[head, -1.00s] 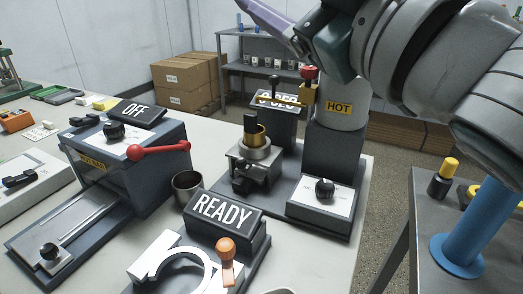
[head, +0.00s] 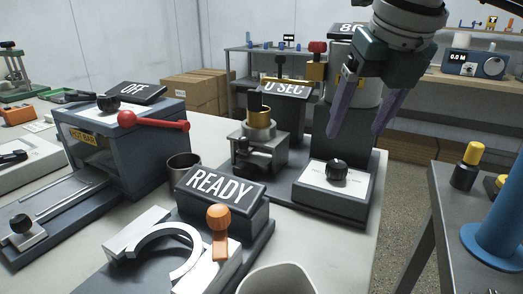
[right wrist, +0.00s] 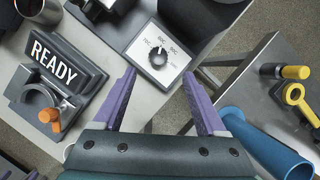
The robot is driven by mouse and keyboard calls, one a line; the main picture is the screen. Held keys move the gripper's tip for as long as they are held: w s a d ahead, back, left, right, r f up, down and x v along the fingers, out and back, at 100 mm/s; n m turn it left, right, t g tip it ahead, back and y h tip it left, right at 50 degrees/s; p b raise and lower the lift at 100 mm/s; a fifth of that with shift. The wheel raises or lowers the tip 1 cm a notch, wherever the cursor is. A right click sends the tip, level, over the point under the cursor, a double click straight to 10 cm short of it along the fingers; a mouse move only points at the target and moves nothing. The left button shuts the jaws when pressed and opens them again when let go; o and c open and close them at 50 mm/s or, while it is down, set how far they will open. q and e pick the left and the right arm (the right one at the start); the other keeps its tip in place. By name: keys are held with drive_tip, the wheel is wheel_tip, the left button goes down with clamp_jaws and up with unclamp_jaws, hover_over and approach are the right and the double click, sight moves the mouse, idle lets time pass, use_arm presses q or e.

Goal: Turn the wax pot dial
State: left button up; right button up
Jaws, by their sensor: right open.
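The wax pot dial (head: 336,171) is a round black knob on a white plate, on the low front box of the dark wax pot stand (head: 322,118). The dial also shows in the right wrist view (right wrist: 158,57), with a marked scale around it. My right gripper (head: 356,132) is open and empty, its purple fingers pointing down above the dial, apart from it. In the right wrist view its fingertips (right wrist: 160,74) lie either side of the dial's line. The gripper hides part of the pale wax pot behind it. My left gripper is not in view.
A "0 SEC" display (head: 285,89) and a metal clamp fixture (head: 258,145) stand left of the dial. A "READY" box (head: 220,190) with an orange-knobbed lever (head: 219,218) is in front. A side table (head: 445,210) with a blue stand (head: 497,240) is at right.

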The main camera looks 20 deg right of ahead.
sight(338, 165)
drive_tip(key=x, duration=0.9)
drive_tip(key=shift+s+a+b, duration=0.1)
drive_tip(key=shift+a+b, duration=0.05)
drive_tip(key=shift+b, duration=0.2)
clamp_jaws()
